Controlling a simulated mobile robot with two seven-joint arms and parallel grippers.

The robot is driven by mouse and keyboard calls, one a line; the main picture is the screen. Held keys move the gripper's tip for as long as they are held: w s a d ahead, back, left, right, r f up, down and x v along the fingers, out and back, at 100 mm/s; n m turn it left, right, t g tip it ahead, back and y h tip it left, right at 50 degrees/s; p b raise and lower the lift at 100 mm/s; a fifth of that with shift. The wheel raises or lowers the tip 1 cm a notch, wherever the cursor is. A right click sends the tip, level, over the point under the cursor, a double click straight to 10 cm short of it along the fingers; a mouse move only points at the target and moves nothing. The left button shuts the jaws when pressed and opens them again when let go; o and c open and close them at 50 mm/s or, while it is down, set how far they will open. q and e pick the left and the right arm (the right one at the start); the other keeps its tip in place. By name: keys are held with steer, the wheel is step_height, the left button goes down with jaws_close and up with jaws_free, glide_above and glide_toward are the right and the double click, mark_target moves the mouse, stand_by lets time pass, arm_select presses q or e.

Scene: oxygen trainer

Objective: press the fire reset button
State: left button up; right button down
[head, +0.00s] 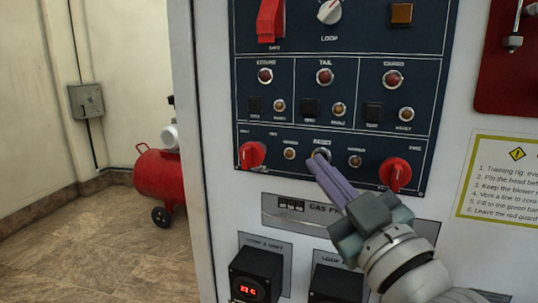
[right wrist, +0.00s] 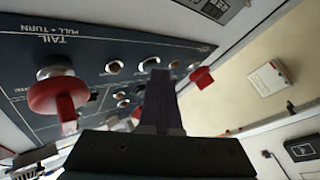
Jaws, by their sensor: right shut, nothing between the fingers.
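The dark blue control panel (head: 300,140) fills the upper middle of the head view. My right gripper (head: 319,162) is shut and empty, its purple fingers pointing up at the panel's bottom row. The fingertips overlap the lower edge of a round, metal-rimmed button (head: 322,152) in the middle of that row. I cannot tell whether they touch it. Its label is too small to read surely. In the right wrist view the shut fingers (right wrist: 160,85) point at the panel (right wrist: 75,50), and they hide what lies beyond their tips. My left gripper is out of view.
Red knobs stand at the row's left (head: 252,155) and right (head: 396,174), with small amber buttons (head: 290,153) (head: 355,160) between. A red pull-turn knob (right wrist: 58,95) is close in the right wrist view. A red compressor tank (head: 160,178) stands on the floor at left.

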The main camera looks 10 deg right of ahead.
steer(key=shift+s+a, duration=0.35)
steer(key=shift+s, duration=0.15)
steer(key=s+a+p, duration=0.2)
steer(key=s, duration=0.2)
steer(key=shift+s+a+p, duration=0.1)
steer(key=shift+a+p, duration=0.3)
stand_by(0.4)
steer(key=shift+r, duration=0.1)
